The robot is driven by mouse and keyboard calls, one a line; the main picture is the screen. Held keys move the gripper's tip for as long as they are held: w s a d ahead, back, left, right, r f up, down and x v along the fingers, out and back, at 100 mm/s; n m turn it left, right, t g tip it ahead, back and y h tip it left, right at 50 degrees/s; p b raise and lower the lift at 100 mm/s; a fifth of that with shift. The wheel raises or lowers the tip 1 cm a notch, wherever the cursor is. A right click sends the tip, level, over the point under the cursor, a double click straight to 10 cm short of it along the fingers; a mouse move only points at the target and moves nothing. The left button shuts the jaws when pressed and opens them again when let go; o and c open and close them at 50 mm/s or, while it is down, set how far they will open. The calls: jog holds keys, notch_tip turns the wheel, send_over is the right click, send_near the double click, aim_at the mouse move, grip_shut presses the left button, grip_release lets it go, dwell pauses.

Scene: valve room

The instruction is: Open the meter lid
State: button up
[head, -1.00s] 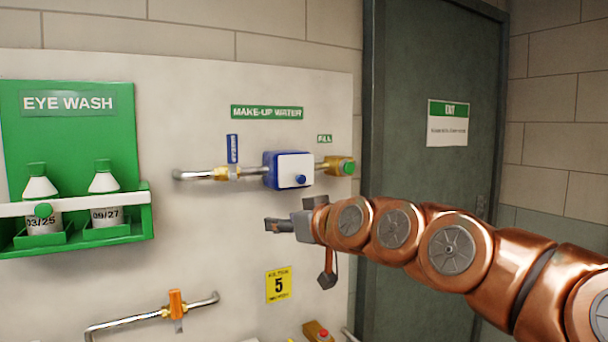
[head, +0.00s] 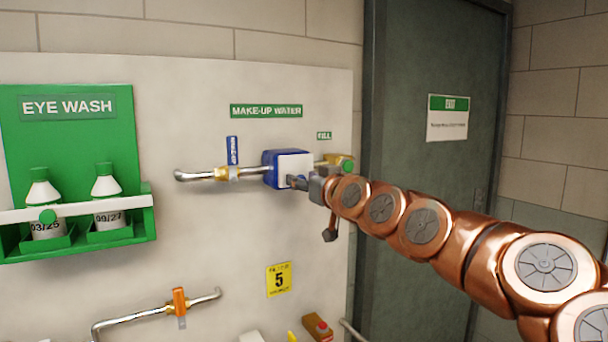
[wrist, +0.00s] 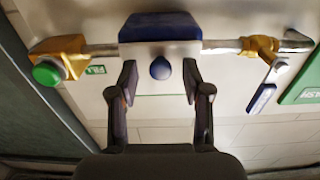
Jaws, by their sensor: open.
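The meter is a blue box (head: 270,170) on the white wall panel, under the MAKE-UP WATER sign. Its white lid (head: 296,163) lies flat over the front and looks closed. In the wrist view the blue box (wrist: 160,27) is at the top centre, with the blue knob (wrist: 160,68) below it. My gripper (head: 297,183) is in front of the lid's lower part and hides the knob in the head view. In the wrist view my gripper (wrist: 160,75) is open, one finger on each side of the knob, with visible gaps. I cannot tell the depth exactly.
Pipes run to both sides of the meter, with a brass valve (head: 222,173) on the left and a green-capped fitting (head: 347,165) on the right. An eye wash station (head: 70,110) hangs at the left. A dark door (head: 420,60) stands at the right.

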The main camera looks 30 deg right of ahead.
jog(key=shift+w, duration=0.2)
jog(key=shift+c, duration=0.4)
grip_shut()
